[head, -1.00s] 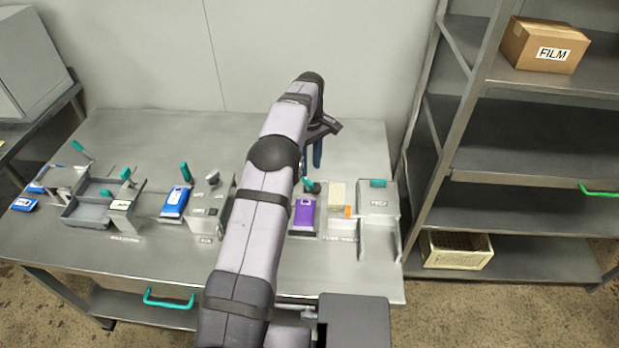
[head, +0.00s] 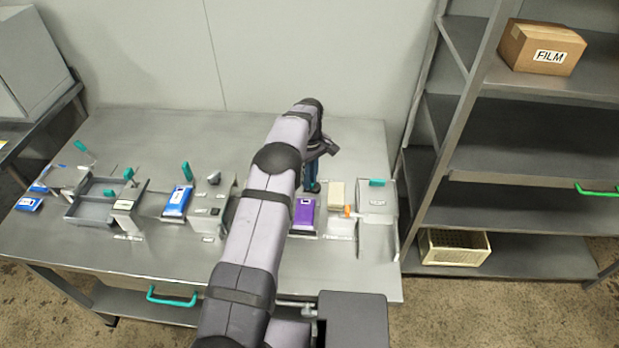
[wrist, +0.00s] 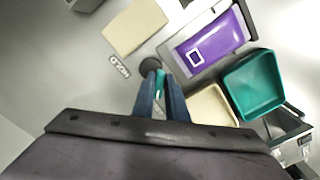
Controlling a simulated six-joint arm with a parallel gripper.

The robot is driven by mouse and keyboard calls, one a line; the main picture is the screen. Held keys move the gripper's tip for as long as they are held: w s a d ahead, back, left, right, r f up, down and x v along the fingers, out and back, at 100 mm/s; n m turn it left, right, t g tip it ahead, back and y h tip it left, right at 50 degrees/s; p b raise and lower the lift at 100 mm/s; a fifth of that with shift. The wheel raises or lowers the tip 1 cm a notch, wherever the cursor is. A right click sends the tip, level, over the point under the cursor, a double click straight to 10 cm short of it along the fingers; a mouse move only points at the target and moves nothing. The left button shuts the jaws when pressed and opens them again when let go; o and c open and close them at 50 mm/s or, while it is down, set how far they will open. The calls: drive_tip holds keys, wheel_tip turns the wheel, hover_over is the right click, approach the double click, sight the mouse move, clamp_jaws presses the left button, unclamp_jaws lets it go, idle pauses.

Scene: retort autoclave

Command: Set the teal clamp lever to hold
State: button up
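A teal clamp lever (wrist: 160,79) with a dark round base (wrist: 150,66) shows at my fingertips in the wrist view. A HOLD label (wrist: 120,66) lies on the surface beside it. My gripper (wrist: 161,85) points down with its two fingers on either side of the lever; I cannot tell whether they press on it. In the head view my gripper (head: 311,182) is just behind the purple pouch (head: 305,211), which also shows in its grey holder in the wrist view (wrist: 209,46). The lever is mostly hidden by the fingers in the head view.
A beige block (head: 336,195) stands right of the gripper, with a grey box (head: 378,203) beyond. A teal tray (wrist: 255,85) and a cream tray (wrist: 211,106) lie near the fingers. Other teal levers (head: 186,171) stand left. The table's back strip is clear.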

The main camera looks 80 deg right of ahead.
clamp_jaws()
drive_tip(key=shift+m, duration=0.3)
drive_tip(key=m+b, duration=0.2)
drive_tip(key=shift+w+m, duration=0.1)
drive_tip(key=shift+m, duration=0.2)
drive_tip(key=m, duration=0.2)
drive_tip(key=m+b, duration=0.1)
drive_tip(key=m, duration=0.2)
drive_tip(key=shift+w+a, duration=0.1)
drive_tip(key=shift+w, duration=0.1)
drive_tip(key=m, duration=0.5)
drive_tip(key=shift+w, duration=0.15)
drive_tip(key=m, duration=0.4)
drive_tip(key=shift+w+r+m+b, duration=0.1)
drive_tip(key=shift+w+m+b, duration=0.05)
drive_tip(key=shift+m+b, duration=0.15)
